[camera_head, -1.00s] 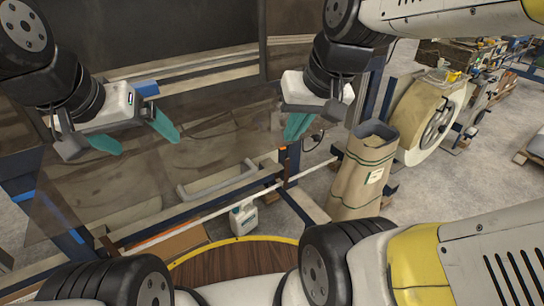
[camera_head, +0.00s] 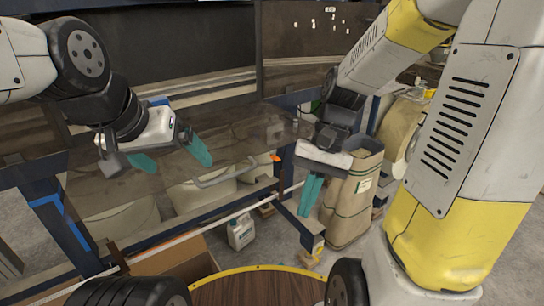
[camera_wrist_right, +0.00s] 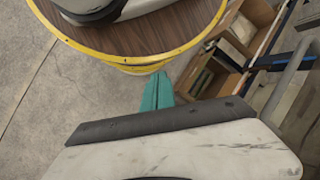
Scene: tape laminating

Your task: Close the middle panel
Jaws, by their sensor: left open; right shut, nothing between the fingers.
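The middle panel is a see-through brownish sheet (camera_head: 115,190) slanting out from the machine frame in the head view, with a grey bar handle (camera_head: 222,178) along its lower right part. Machine parts show through it. My left gripper (camera_head: 172,157) is open and empty, in front of the panel in the picture and left of the handle; contact cannot be told. My right gripper (camera_head: 312,195) is shut and empty, right of the panel and handle, fingers pointing down. In the right wrist view its teal fingers (camera_wrist_right: 158,92) are together, with nothing between them.
A brown paper sack (camera_head: 350,205) stands just behind my right gripper. A white jug (camera_head: 240,232) stands on the floor below the handle. My round wooden-topped base (camera_head: 255,288) is at the bottom. Dark upper panels (camera_head: 165,50) stand behind. A cardboard box (camera_head: 175,268) lies low left.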

